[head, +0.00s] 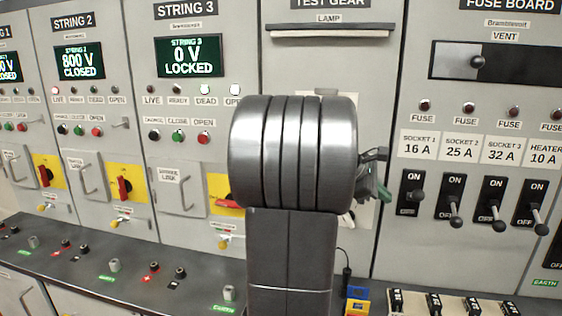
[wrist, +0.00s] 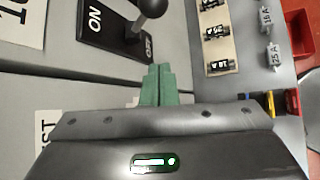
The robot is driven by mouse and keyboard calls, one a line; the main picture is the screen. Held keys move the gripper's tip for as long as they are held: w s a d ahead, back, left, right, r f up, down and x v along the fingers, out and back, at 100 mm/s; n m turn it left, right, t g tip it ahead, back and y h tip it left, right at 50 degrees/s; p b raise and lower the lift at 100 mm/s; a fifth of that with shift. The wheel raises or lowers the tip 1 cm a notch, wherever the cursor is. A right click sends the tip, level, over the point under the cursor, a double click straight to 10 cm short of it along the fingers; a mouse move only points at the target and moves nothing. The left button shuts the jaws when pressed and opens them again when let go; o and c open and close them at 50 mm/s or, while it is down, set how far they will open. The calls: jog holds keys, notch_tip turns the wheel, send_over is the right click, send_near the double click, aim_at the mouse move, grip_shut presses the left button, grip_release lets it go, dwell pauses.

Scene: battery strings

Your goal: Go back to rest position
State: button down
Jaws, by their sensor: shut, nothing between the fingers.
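My gripper (wrist: 158,84) has green fingers, pressed together with nothing between them in the wrist view. The fingers point toward a black ON/OFF switch plate with a dark ball-ended lever (wrist: 150,8), close by in that picture. Whether they touch it I cannot tell. In the head view my arm fills the middle, and a green part of my gripper (head: 381,192) shows at its right, in front of the panel between the test gear and the fuse board.
The String 3 screen (head: 189,56) reads 0 V LOCKED; the String 2 screen (head: 79,61) reads 800 V CLOSED. Fuse board levers (head: 456,211) stick out at right. A dark ledge (head: 130,262) with terminals runs below. A red bin (wrist: 300,33) shows in the wrist view.

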jog(key=w+d+f+m+t+h+b, duration=0.15)
jog(key=d+f+t+b, duration=0.25)
jog(key=f+b, duration=0.8)
jog(key=w+r+b+v, duration=0.1)
jog(key=r+b+v, duration=0.1)
jog(key=v, duration=0.8)
jog(key=shift+d+r+m+g+b, duration=0.15)
jog(key=shift+r+m+g+b, duration=0.1)
jog(key=shift+m+g+b, duration=0.1)
jog(key=shift+s+y, duration=0.15)
jog(key=shift+y, duration=0.1)
